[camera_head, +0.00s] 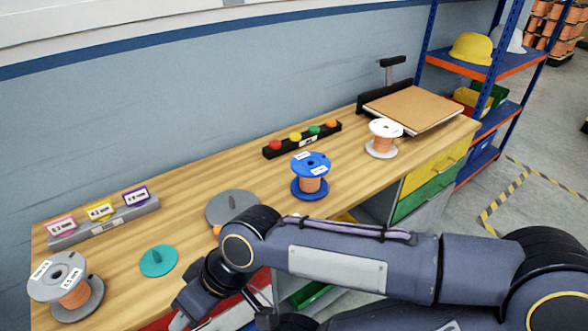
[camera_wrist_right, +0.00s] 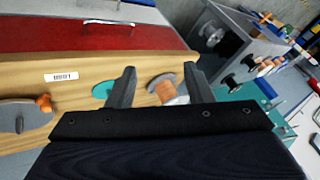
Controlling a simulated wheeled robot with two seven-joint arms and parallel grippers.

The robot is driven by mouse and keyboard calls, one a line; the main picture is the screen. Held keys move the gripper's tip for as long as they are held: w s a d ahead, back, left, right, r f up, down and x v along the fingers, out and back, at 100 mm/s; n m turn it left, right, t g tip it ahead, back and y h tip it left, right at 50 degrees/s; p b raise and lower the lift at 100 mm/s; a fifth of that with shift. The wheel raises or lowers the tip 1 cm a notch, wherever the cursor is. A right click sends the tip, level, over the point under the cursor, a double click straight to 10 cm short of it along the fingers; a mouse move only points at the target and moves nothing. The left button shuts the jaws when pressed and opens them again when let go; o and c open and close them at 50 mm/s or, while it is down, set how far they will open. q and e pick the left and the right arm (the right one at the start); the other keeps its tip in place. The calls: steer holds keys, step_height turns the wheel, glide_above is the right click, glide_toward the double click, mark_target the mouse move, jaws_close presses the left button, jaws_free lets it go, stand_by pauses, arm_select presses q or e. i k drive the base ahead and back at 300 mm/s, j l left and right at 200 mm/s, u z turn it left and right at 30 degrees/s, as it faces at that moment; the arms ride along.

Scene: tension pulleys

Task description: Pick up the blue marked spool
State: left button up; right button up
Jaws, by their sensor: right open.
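The blue marked spool (camera_head: 310,185) stands upright on the wooden workbench, with blue flanges, copper-coloured wire and a white label on top. My right gripper (camera_head: 222,316) is low in the head view, at the bench's front edge, to the left of and nearer than the blue spool. The right wrist view shows its two fingers (camera_wrist_right: 160,76) spread with nothing held; a grey-flanged copper spool (camera_wrist_right: 168,88) appears beyond the gap. I cannot make out the blue spool in the wrist view. My left gripper is not in view.
On the workbench (camera_head: 180,205) are a grey spool (camera_head: 66,287), teal disc (camera_head: 159,261), grey disc (camera_head: 232,208), white-topped spool (camera_head: 383,139), button bar (camera_head: 303,139) and label rack (camera_head: 104,219). A brown board (camera_head: 414,107) lies at the right end. My right arm crosses the front.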

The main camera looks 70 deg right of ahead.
mark_target(310, 167)
steer(key=z, duration=2.4)
steer(key=u, duration=1.3)
steer(key=i+l+z, duration=0.1)
steer(key=i+l, duration=0.25)
steer(key=i, duration=0.2)
